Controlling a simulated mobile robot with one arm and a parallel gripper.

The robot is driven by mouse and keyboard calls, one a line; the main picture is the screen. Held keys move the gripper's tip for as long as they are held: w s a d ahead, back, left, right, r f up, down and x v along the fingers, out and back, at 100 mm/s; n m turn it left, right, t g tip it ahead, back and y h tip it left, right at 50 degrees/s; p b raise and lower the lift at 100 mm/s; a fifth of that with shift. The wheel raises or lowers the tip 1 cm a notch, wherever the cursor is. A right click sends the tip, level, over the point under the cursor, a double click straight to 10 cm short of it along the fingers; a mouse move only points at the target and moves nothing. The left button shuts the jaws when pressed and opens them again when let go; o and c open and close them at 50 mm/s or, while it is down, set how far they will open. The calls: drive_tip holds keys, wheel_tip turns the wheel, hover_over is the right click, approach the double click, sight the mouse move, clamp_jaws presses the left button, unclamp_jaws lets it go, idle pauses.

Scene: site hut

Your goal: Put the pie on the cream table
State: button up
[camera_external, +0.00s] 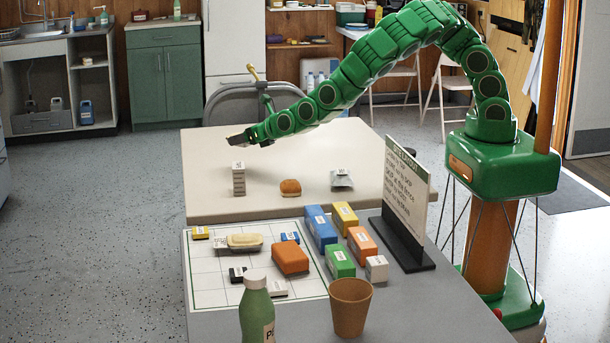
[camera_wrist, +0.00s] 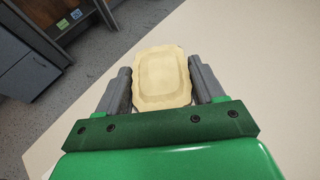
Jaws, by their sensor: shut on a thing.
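In the wrist view, the pie (camera_wrist: 163,77) is pale yellow, roughly rectangular, with a crimped edge. It sits between the two grey fingers of my gripper (camera_wrist: 163,85), which is shut on it. The pie cannot be made out clearly in that view. The cream table (camera_wrist: 270,70) also shows below the pie in the wrist view, with its edge to the left.
The grey table in front holds several coloured boxes, a sign (camera_external: 407,190), a cup (camera_external: 350,306) and a bottle (camera_external: 257,312). A chair stands behind.

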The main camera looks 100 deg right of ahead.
hover_over(230, 173)
drive_tip(key=shift+s+f, duration=0.1)
drive_tip(key=shift+f, duration=4.25)
drive_tip(key=shift+f, duration=0.1)
drive_tip(key=o, duration=1.1)
drive_tip(key=shift+s+a+r, duration=0.1)
drive_tip(key=shift+a+r, duration=0.1)
drive_tip(key=shift+r, duration=0.1)
drive_tip(key=shift+v, duration=5.65)
